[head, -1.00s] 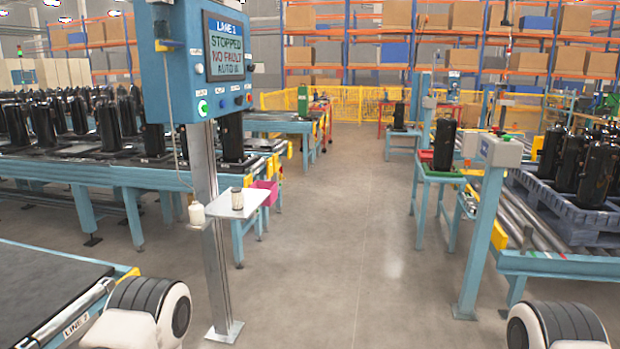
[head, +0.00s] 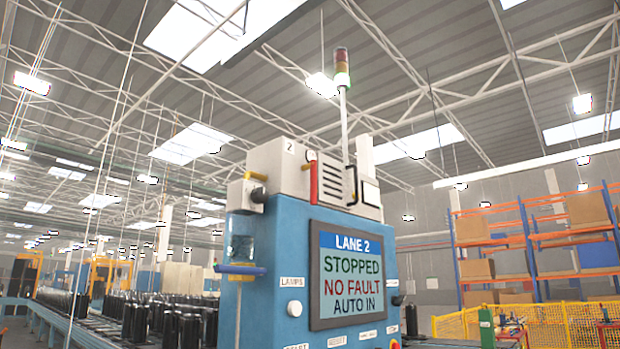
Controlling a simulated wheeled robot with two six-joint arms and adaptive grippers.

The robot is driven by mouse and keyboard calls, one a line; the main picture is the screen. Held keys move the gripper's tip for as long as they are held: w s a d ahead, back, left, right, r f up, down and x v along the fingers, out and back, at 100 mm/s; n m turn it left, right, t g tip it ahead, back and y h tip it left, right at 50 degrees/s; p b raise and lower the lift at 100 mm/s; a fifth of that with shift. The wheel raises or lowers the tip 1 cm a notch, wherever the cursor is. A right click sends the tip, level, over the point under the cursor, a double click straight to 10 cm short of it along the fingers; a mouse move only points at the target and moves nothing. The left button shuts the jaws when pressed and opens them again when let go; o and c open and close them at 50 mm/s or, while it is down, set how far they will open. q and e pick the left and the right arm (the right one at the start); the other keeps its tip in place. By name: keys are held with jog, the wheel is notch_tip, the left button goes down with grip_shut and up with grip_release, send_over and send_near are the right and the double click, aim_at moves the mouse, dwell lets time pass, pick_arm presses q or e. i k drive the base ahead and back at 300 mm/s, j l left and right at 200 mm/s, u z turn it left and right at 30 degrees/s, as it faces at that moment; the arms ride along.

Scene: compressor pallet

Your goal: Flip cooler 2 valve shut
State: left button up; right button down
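A white cooler box marked 2 (head: 284,168) sits on top of the blue LANE 2 control cabinet (head: 270,240). A red upright lever (head: 313,180) stands at its front corner beside black louvre slots. A short yellow handle (head: 256,177) sticks out at the cooler's left side, above a black fitting. A blue bar handle (head: 240,269) lies level below a clear bowl on the cabinet's left side. I cannot tell for sure which of these is the cooler valve. Neither of my grippers is in view.
The cabinet screen (head: 350,270) reads STOPPED, NO FAULT, AUTO IN. A stack light (head: 342,68) glows green at the bottom. Black compressors (head: 160,320) fill a conveyor at left. A yellow fence (head: 560,322) and racks (head: 535,240) stand at right.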

aim_at(313, 165)
jog(key=i+l+u, duration=0.1)
jog(key=l, duration=0.3)
jog(key=i+l+u, duration=0.1)
jog(key=i+l, duration=0.15)
jog(key=l+u, duration=0.4)
jog(key=l, duration=2.35)
